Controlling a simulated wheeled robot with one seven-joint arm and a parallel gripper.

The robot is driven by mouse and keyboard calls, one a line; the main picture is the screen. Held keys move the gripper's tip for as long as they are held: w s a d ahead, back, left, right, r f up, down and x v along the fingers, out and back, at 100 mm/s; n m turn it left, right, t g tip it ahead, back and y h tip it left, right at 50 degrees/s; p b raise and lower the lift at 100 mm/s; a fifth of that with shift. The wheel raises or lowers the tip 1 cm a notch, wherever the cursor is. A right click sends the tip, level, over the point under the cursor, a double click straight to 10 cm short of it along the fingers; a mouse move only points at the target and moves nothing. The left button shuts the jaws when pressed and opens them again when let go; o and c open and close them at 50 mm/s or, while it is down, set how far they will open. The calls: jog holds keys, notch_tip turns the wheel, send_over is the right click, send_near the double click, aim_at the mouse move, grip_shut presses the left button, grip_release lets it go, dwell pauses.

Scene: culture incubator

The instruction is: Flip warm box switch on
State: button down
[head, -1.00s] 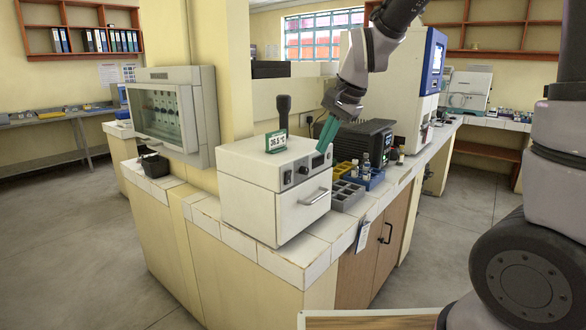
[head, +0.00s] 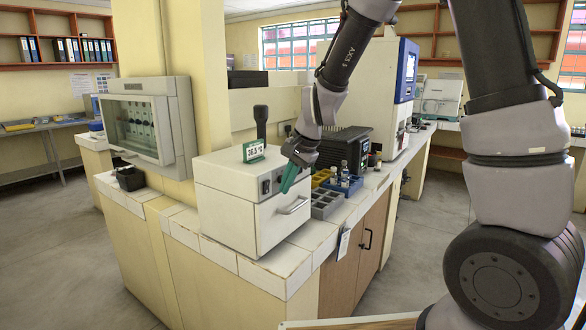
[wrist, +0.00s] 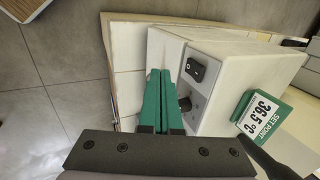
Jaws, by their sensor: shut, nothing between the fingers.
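The warm box (head: 225,211) is a white box on the tiled counter, with a drawer-like front and a silver handle. Its black rocker switch (wrist: 196,70) sits on the grey front panel, beside a dark knob (wrist: 184,104). The switch also shows in the head view (head: 266,187). I cannot tell which way the rocker is set. My gripper (wrist: 160,73) is shut and empty, its green fingers just in front of the panel and close to the switch. In the head view my gripper (head: 285,191) partly hides the panel's right side.
A green-framed set-point display (wrist: 262,112) reading 36.5 °C stands on the box top. A grey rack (head: 325,204), a blue rack with vials (head: 346,189) and a black device (head: 345,151) stand right of the box. Open floor lies in front of the counter.

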aim_at(268, 187)
jog(key=w+a, duration=0.1)
jog(key=w+a+r, duration=0.1)
jog(key=a, duration=0.1)
jog(key=shift+w, duration=0.15)
jog(key=shift+w+a, duration=0.15)
jog(key=shift+a, duration=0.15)
jog(key=shift+d, duration=0.1)
jog(key=shift+r, duration=0.1)
jog(key=shift+r, duration=0.7)
